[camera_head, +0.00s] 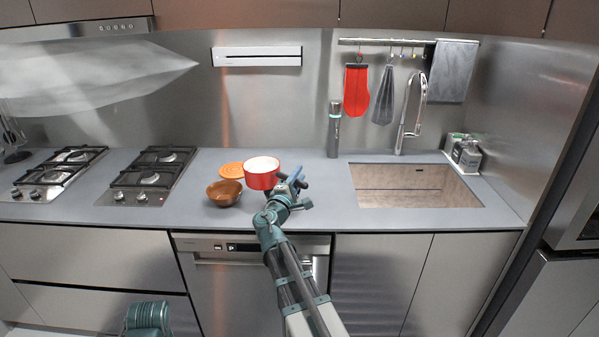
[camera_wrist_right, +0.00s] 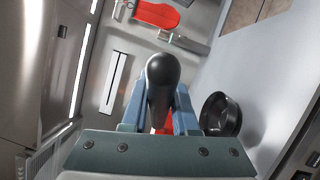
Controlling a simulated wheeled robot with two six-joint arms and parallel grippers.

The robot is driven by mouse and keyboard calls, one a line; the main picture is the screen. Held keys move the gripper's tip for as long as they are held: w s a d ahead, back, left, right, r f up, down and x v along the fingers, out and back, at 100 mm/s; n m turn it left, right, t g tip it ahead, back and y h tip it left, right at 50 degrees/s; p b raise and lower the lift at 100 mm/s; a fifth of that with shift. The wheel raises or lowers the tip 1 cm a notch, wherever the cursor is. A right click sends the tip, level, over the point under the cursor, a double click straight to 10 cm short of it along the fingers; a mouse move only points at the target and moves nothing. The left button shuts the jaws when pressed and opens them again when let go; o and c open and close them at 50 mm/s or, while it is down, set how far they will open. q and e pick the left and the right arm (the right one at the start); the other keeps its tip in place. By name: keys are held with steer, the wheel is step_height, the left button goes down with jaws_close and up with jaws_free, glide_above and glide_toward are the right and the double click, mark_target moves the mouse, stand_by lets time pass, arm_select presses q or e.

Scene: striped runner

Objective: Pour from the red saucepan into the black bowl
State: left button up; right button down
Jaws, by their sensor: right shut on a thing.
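My right gripper (camera_head: 291,187) is shut on the red saucepan's black handle (camera_wrist_right: 162,80). The red saucepan (camera_head: 262,181) looks about level, with a pale inside or contents; I cannot tell which. It is at the gripper's left, near a brown bowl (camera_head: 223,197) that sits lower left of it on the counter. The right wrist view shows a black, round, open bowl (camera_wrist_right: 234,118) to the right of the fingers. I cannot tell whether it is the bowl that looks brown in the head view. My left gripper is not in view.
An orange plate or lid (camera_head: 231,170) lies behind the bowl, partly hidden by the saucepan. Two hobs stand at the left, the nearer one (camera_head: 150,182) beside the bowl. The sink (camera_head: 415,185) is at the right. A grey bottle (camera_head: 334,130) stands at the wall.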

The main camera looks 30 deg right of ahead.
steer(key=shift+w+d+f+m+g+y+p, duration=0.25)
steer(key=shift+d+f+m+g+y+p, duration=0.15)
steer(key=shift+f, duration=0.3)
steer(key=shift+w+d+f+m+g+y+p, duration=0.15)
steer(key=shift+w+f+m+g+y+p, duration=0.15)
steer(key=shift+f+y, duration=0.3)
steer(key=shift+w+d+f+m+g+y+p, duration=0.25)
steer(key=shift+f+y+p, duration=0.2)
steer(key=shift+f, duration=0.3)
steer(key=shift+s, duration=0.1)
steer(key=shift+d+f+m+g+y+p, duration=0.2)
steer(key=shift+d+m+g+y+p, duration=0.4)
steer(key=shift+p, duration=0.8)
steer(key=shift+a+f+y, duration=0.1)
steer(key=shift+a+y, duration=0.05)
steer(key=shift+y, duration=0.1)
